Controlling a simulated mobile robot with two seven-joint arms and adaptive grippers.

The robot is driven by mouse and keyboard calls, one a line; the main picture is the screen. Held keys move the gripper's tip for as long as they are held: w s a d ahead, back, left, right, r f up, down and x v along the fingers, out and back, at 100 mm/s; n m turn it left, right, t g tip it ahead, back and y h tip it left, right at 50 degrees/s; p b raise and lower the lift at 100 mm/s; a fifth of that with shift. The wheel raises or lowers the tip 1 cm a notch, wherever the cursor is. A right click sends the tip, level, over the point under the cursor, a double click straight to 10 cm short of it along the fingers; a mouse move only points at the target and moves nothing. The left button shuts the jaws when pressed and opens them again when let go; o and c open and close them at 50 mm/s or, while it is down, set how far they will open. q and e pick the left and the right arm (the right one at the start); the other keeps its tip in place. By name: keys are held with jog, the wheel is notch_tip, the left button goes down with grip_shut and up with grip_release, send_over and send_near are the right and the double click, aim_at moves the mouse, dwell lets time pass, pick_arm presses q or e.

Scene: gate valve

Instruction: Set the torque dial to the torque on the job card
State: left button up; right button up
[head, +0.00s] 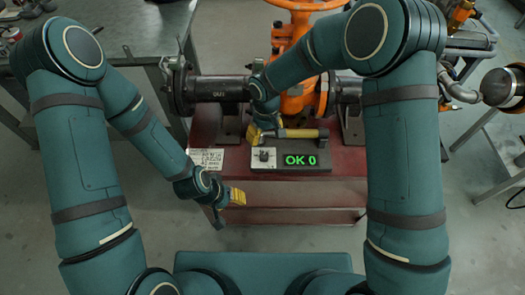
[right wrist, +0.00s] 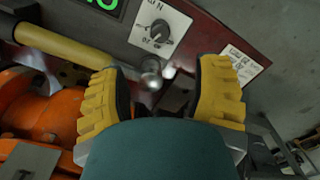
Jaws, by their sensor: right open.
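The torque dial (head: 264,154) is a dark knob on a pale plate, left of a display (head: 300,160) reading "OK 0" in green. In the right wrist view the dial (right wrist: 158,34) lies just beyond my fingertips, with marks around it too small to read. The job card (head: 206,159) lies left of the dial, its writing illegible; it also shows in the right wrist view (right wrist: 240,62). My right gripper (right wrist: 161,66) is open, its yellow fingers apart and not touching the dial. My left gripper (head: 232,198) hangs in front of the bench's left part, its opening unclear.
A yellow-handled tool (head: 299,133) lies behind the display, close to my right gripper. The orange gate valve (head: 299,95) and dark pipe (head: 220,88) stand behind it. The red bench top (head: 345,168) is bare at right.

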aim_at(264, 155)
notch_tip(264, 155, down, 12)
jog(key=shift+s+a+f+b, duration=0.1)
jog(key=shift+f+b, duration=0.1)
jog(key=shift+b, duration=0.9)
grip_shut()
